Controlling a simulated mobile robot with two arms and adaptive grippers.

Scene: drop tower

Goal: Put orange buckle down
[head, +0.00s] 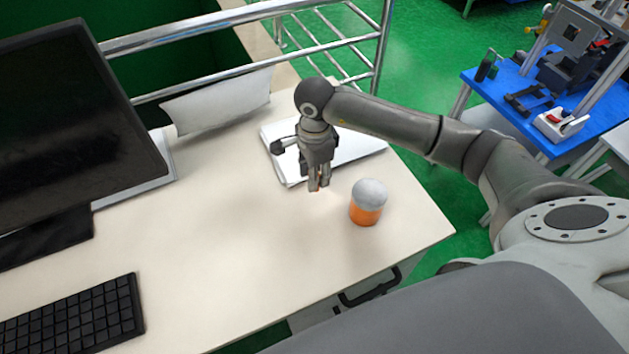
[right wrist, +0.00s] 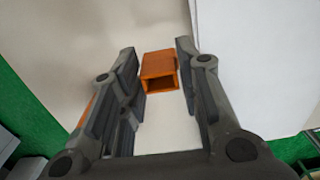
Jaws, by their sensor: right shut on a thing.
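My right gripper (head: 318,187) points down over the white table, between the stack of paper and an orange container. It is shut on the orange buckle (right wrist: 158,66), a small hollow box-like piece seen between the two fingers in the right wrist view. In the head view only a sliver of orange shows between the fingertips, very low over the tabletop. I cannot tell whether the buckle touches the table. My left gripper is not in view.
An orange container with a pale round top (head: 368,201) stands close right of the gripper. White paper (head: 355,147) lies behind it. A monitor (head: 75,125) and keyboard (head: 75,318) are at left. The tabletop's middle and front (head: 220,250) are clear. A metal rail (head: 200,68) runs behind.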

